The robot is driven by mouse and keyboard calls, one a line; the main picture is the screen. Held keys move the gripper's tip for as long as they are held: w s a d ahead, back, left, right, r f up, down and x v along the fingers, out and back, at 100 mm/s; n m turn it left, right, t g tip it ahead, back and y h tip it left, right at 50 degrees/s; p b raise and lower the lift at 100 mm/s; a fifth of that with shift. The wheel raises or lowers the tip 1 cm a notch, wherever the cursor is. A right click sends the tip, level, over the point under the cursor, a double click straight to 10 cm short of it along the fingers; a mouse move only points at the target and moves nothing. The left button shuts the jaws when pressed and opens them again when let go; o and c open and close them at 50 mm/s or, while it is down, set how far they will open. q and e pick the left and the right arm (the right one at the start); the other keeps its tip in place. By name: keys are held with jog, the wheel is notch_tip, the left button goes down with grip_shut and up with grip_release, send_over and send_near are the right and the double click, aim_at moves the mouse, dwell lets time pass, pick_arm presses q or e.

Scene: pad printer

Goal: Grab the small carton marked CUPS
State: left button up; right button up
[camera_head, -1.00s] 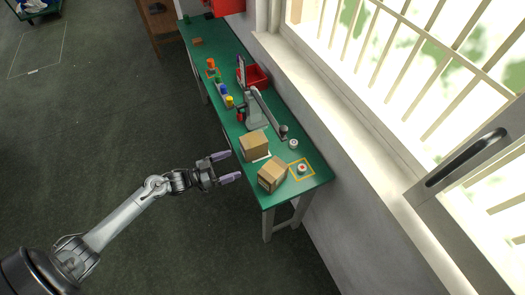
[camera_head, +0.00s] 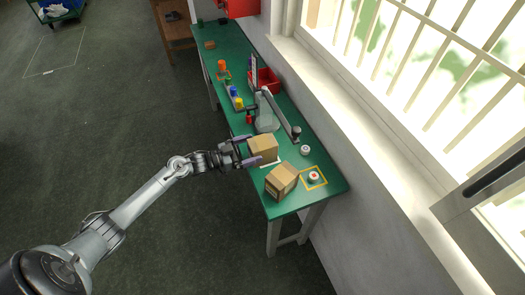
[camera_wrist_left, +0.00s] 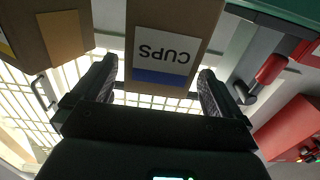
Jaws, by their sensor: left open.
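The small carton marked CUPS (camera_wrist_left: 165,50) is a brown box with a white label and a blue band, upside down in the left wrist view. In the head view this carton (camera_head: 263,148) sits on the green bench beside the pad printer. My left gripper (camera_head: 247,153) is open at its near side, its fingers to either side of the carton. In the left wrist view the two fingertips (camera_wrist_left: 155,80) straddle the carton's lower part; I cannot tell whether they touch it. My right gripper is not in view.
A second carton (camera_head: 282,181) stands close by, toward the bench's near end. The grey pad printer (camera_head: 265,119) is just behind, with coloured bottles (camera_head: 236,97) and a red bin (camera_head: 266,79) farther along. A yellow-framed square (camera_head: 316,184) holds a small round item.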

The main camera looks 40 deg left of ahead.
aim_at(262, 146)
pick_arm(q)
jog(key=shift+f+b+x, duration=0.15)
jog(key=shift+x, duration=1.15)
jog(key=shift+f+b+x, duration=0.1)
jog(key=shift+b+x, duration=0.05)
jog(key=shift+x, duration=1.1)
jog(key=shift+c, duration=0.3)
jog(key=c, duration=1)
jog(key=shift+c, duration=0.3)
jog(key=shift+r, duration=0.1)
